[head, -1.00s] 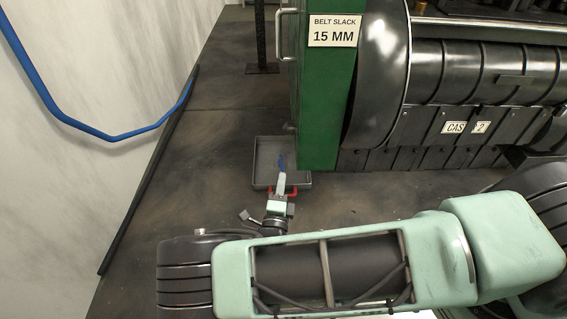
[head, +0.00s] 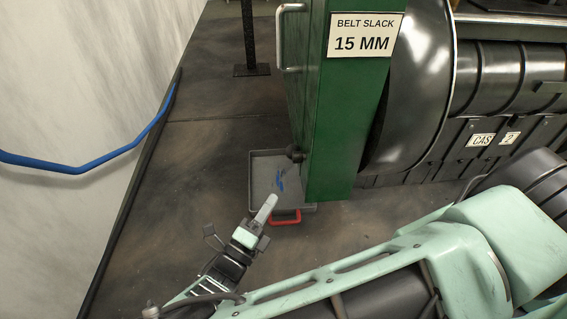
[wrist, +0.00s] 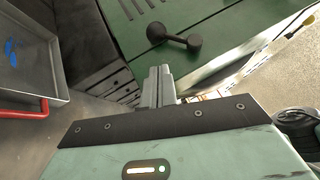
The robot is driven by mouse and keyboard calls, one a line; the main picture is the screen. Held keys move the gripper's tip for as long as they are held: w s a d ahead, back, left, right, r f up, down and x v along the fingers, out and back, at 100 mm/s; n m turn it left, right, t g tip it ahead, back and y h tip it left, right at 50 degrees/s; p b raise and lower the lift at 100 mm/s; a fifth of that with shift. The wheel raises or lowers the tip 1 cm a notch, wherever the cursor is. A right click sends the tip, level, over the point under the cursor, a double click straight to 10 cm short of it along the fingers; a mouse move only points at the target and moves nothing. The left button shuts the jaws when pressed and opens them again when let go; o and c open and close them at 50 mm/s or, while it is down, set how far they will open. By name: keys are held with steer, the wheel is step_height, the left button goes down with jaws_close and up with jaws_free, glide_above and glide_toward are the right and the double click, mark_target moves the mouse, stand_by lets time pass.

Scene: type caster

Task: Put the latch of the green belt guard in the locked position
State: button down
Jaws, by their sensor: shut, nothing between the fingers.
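The green belt guard (head: 338,110) stands upright right of centre in the head view, and its green face (wrist: 205,20) fills the top of the wrist view. Its latch looks like a short black lever with rounded ends (wrist: 175,38), lying across that face in the wrist view. In the head view only a dark knob (head: 295,153) shows at the guard's lower left edge. My gripper (head: 268,204) is left of and below the guard, apart from the latch. Its fingers (wrist: 159,76) are shut and empty, just below the latch in the wrist view.
A grey tray (head: 262,178) with blue marks and a red handle (head: 286,217) lies on the floor by the guard's foot. A metal handle (head: 281,38) juts from the guard's left side. A blue hose (head: 95,160) hangs along the left wall.

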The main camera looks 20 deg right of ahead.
mark_target(289, 155)
steer(key=b+x, duration=0.4)
steer(key=x, duration=0.6)
steer(key=shift+w+d+r+m+h, duration=0.15)
steer(key=shift+w+m+h, duration=0.15)
steer(key=shift+m+h, duration=0.25)
steer(key=w+m+h, duration=0.1)
steer(key=m, duration=0.1)
steer(key=r+m+g+h+p, duration=0.1)
steer(key=h, duration=0.1)
steer(key=w+m+h+p, duration=0.1)
steer(key=m+h, duration=0.1)
steer(key=shift+w+d+r+m+g, duration=0.3)
steer(key=shift+d+r+m+g, duration=0.05)
steer(key=shift+r+g, duration=0.05)
stand_by(0.4)
stand_by(0.4)
